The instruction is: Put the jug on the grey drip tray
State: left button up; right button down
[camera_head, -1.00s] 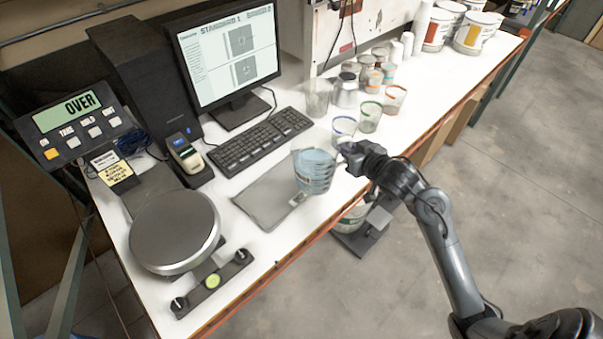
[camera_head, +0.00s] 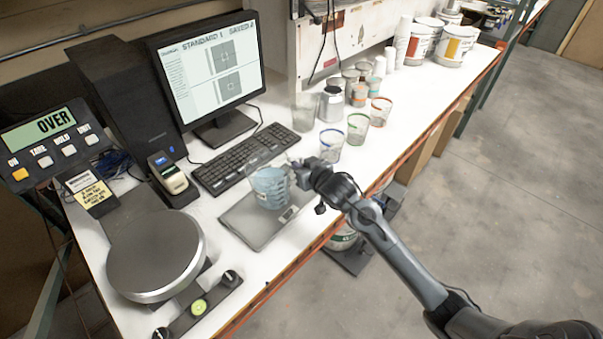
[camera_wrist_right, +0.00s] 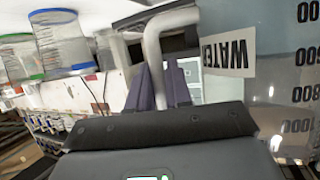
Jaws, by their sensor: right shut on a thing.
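The jug (camera_head: 270,188) is clear with pale blue contents and a dark-lettered scale. It is over the grey drip tray (camera_head: 236,226), a flat sheet in front of the keyboard. I cannot tell whether its base touches the tray. My right gripper (camera_head: 299,172) is at the jug's right side, shut on its handle. In the right wrist view, the jug (camera_wrist_right: 283,45) fills the right side with a WATER label, and the pale handle (camera_wrist_right: 153,50) passes between the gripper's fingers (camera_wrist_right: 160,85). My left gripper is not in view.
The keyboard (camera_head: 245,158) lies just behind the tray. A round scale plate (camera_head: 157,252) is at the left. Several clear cups, one with a blue rim (camera_head: 331,145), stand to the right. The bench's orange front edge (camera_head: 330,232) runs close to the tray.

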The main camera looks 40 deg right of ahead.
jog(key=shift+f, duration=1.3)
jog(key=c, duration=1.5)
grip_release()
jog(key=shift+f, duration=0.25)
jog(key=o, duration=0.4)
jog(key=shift+o, duration=0.2)
jog(key=shift+r, duration=0.15)
